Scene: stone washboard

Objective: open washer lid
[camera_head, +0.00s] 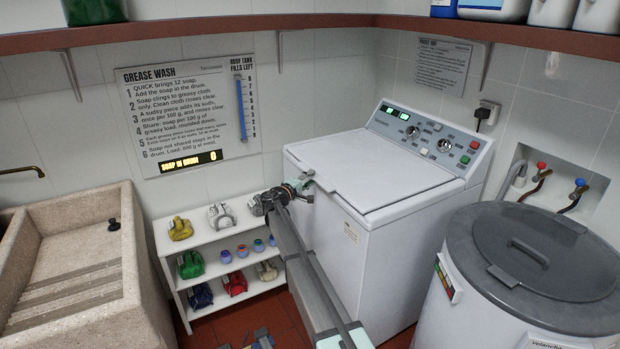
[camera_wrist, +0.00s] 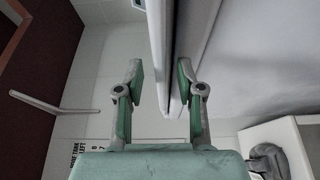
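The white washer (camera_head: 385,240) stands in the middle of the head view, with its flat white lid (camera_head: 370,165) down. My gripper (camera_head: 308,188) is at the lid's front-left edge, near the corner. In the wrist view my gripper (camera_wrist: 160,75) has its two green-padded fingers apart. The lid's pale edge (camera_wrist: 158,30) runs down between them in that view, beside a dark gap and the washer's side (camera_wrist: 245,70). The right fingertip lies over the dark gap. I cannot tell whether either finger touches the lid.
A control panel (camera_head: 430,137) rises behind the lid. A round grey-lidded tub (camera_head: 450,300) stands close on the right. A wall shelf (camera_head: 190,32) runs above.

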